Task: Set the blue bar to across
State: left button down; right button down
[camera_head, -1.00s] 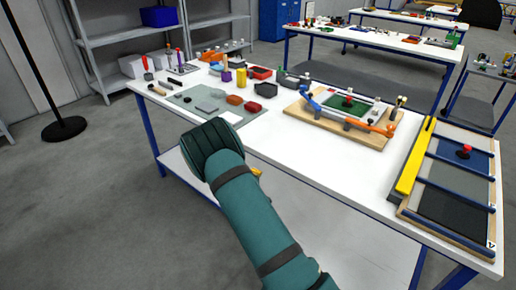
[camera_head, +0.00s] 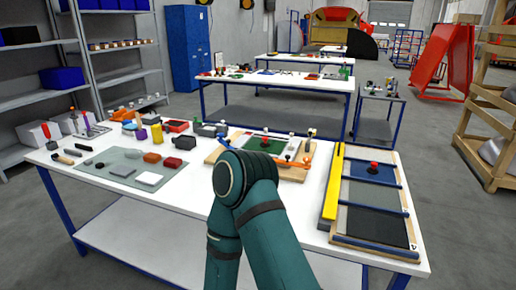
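A wooden board (camera_head: 213,156) lies in the middle of the white table and carries a frame with a green panel (camera_head: 264,145). A small part of a blue bar (camera_head: 223,141) shows at the board's left side; my teal arm hides the rest, so I cannot tell how it is turned. Neither of my grippers is in view.
On the white table (camera_head: 190,198), a grey mat (camera_head: 118,172) with several blocks lies left. A yellow bar (camera_head: 332,188) and a tray with dark panels and blue rails (camera_head: 377,210) lie right. Small parts stand along the back left. Shelves (camera_head: 122,62) stand behind.

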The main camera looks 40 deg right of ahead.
aim_at(228, 144)
jog(key=i+j+z, duration=0.15)
jog(key=z, duration=1.35)
jog(key=i+j+z, duration=0.1)
jog(key=j+z, duration=0.7)
jog(key=z, duration=0.15)
jog(key=j+z, duration=0.3)
jog(key=j, duration=0.15)
jog(key=k+j+z, duration=0.25)
jog(key=j, duration=0.2)
jog(key=k+j, duration=0.1)
jog(key=j, duration=0.4)
jog(key=j+z, duration=0.15)
jog(key=j, duration=0.3)
jog(key=k, duration=0.05)
